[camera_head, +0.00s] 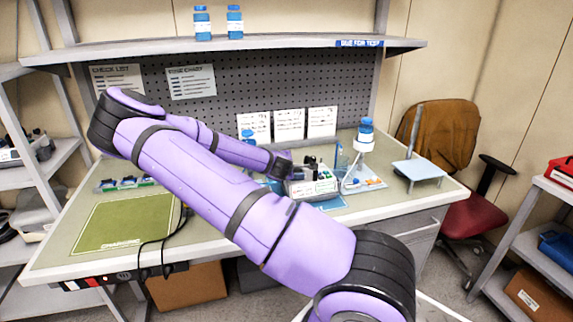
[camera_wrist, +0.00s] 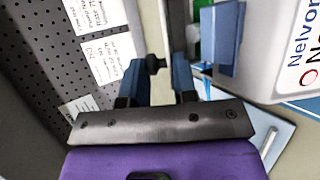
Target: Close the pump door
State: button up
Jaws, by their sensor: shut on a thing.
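The pump (camera_head: 312,183), a white and grey box with a coloured front panel, stands on the table right of my gripper (camera_head: 283,167). In the wrist view, a white panel with large "Nelvor" lettering (camera_wrist: 293,50) fills the right side; I cannot tell whether it is the pump's door. My gripper's two blue fingers (camera_wrist: 156,68) stand a little apart, with a small dark piece (camera_wrist: 156,63) between their tips. I cannot tell if that piece belongs to the door. My arm hides part of the pump's left side and the door's angle is unclear.
A blue-capped bottle (camera_head: 366,134) stands above a tray (camera_head: 372,183) right of the pump. A pale blue stand (camera_head: 420,170) is further right. Papers hang on the pegboard (camera_head: 240,98) behind. A green mat (camera_head: 125,222) lies at the left. A shelf (camera_head: 240,45) overhangs the table.

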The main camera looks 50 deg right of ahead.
jog(key=shift+s+f, duration=0.1)
dwell(0.4)
jog(key=o, duration=0.8)
jog(key=shift+o, duration=0.2)
jog(key=shift+a, duration=0.1)
jog(key=v, duration=1)
jog(key=shift+s+a, duration=0.3)
